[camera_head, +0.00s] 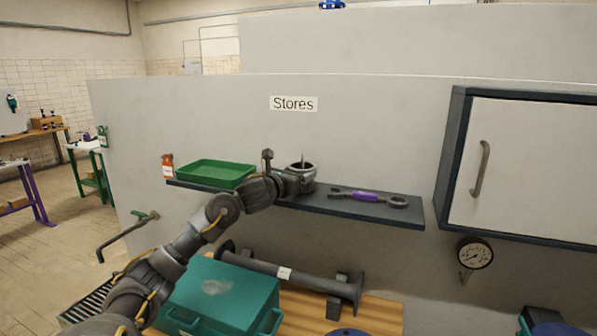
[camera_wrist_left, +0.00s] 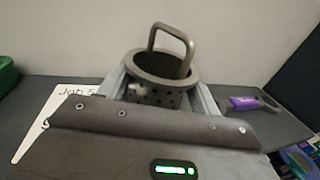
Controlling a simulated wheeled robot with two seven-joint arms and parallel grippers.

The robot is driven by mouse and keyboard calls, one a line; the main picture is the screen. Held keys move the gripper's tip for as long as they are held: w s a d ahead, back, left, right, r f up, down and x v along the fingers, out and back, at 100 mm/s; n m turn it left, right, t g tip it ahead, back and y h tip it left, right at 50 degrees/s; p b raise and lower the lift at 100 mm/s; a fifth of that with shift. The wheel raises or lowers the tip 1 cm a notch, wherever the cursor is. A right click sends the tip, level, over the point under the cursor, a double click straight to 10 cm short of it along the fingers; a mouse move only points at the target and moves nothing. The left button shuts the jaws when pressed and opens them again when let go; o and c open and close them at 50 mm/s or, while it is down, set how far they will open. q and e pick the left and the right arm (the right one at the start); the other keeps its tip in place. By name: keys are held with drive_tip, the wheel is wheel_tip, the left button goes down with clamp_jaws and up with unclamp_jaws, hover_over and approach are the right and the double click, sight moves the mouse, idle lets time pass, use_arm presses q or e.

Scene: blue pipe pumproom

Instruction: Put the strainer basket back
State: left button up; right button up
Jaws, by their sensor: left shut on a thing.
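The strainer basket (camera_head: 302,170) is a grey perforated cup with a raised loop handle, at the middle of the dark wall shelf (camera_head: 340,207) under the Stores sign. In the left wrist view the basket (camera_wrist_left: 158,92) stands upright between the fingers, with its rim and handle above them. My left gripper (camera_head: 294,184) reaches in from the left and is shut on the basket. I cannot tell whether the basket's bottom touches the shelf; the gripper body hides it. My right gripper is not in view.
A green tray (camera_head: 215,174) and an orange container (camera_head: 168,166) are left of the basket. A purple-handled wrench (camera_head: 367,197) lies to its right. A white card (camera_wrist_left: 62,115) lies by the gripper. Below are a teal toolbox (camera_head: 222,290) and a flanged pipe (camera_head: 300,277). A cabinet (camera_head: 530,160) projects at right.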

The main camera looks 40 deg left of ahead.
use_arm(q)
drive_tip(key=o, duration=0.7)
drive_tip(key=shift+f, duration=0.15)
drive_tip(key=o, duration=0.4)
drive_tip(key=shift+o, duration=0.2)
